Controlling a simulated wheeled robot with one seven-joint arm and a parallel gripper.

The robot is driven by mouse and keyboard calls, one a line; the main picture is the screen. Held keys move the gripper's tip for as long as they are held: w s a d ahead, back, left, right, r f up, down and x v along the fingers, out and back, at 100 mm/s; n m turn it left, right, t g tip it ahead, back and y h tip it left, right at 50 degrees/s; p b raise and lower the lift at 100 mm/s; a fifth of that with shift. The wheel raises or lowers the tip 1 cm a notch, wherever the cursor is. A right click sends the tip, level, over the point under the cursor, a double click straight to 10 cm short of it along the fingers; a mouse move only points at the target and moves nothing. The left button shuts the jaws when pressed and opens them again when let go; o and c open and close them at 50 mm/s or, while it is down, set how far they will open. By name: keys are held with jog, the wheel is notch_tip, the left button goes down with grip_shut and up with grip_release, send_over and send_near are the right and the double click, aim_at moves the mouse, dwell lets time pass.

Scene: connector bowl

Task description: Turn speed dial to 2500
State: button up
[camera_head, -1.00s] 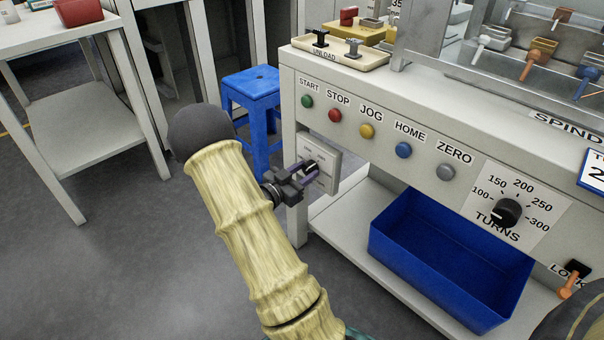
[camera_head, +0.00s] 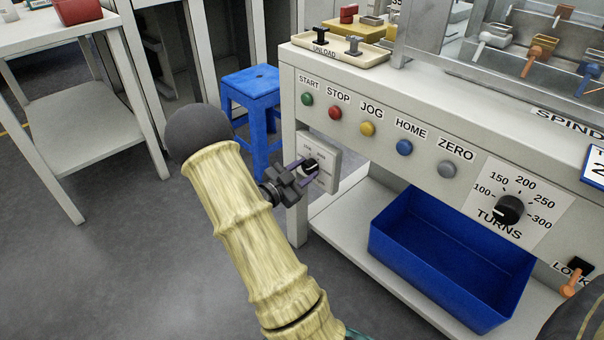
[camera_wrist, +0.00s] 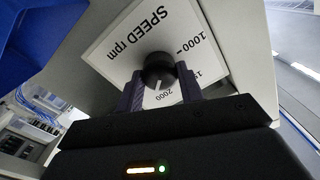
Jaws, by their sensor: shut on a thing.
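The speed dial (camera_wrist: 158,70) is a round black knob on a white plate (camera_wrist: 125,50) marked "SPEED rpm", with 1000, a partly covered 15.. and 2000 readable. A white pointer line on the knob points toward the 2000 side. In the head view the knob (camera_head: 310,165) sits on a small plate on the side of the machine, below START and STOP. My gripper (camera_wrist: 159,85) has one dark purple finger on each side of the knob and is shut on it. In the head view my gripper (camera_head: 303,172) reaches the plate from the left; its fingers partly cover the markings.
A row of coloured buttons and a TURNS dial (camera_head: 509,210) are on the machine front. A blue bin (camera_head: 450,262) stands on the shelf below. A blue stool (camera_head: 252,95) is behind my arm. An orange-handled LOCK switch (camera_head: 572,285) is at lower right.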

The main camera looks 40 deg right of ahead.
jog(key=m+b, duration=0.1)
jog(key=m, duration=0.1)
jog(key=m+b, duration=0.1)
jog(key=m, duration=0.1)
jog(key=shift+s+d+f+m, duration=0.1)
jog(key=shift+s+f+m, duration=0.05)
jog(key=shift+m, duration=0.25)
jog(key=shift+m+b, duration=1)
jog(key=shift+m, duration=0.6)
jog(key=o, duration=1)
jog(key=shift+a, duration=0.2)
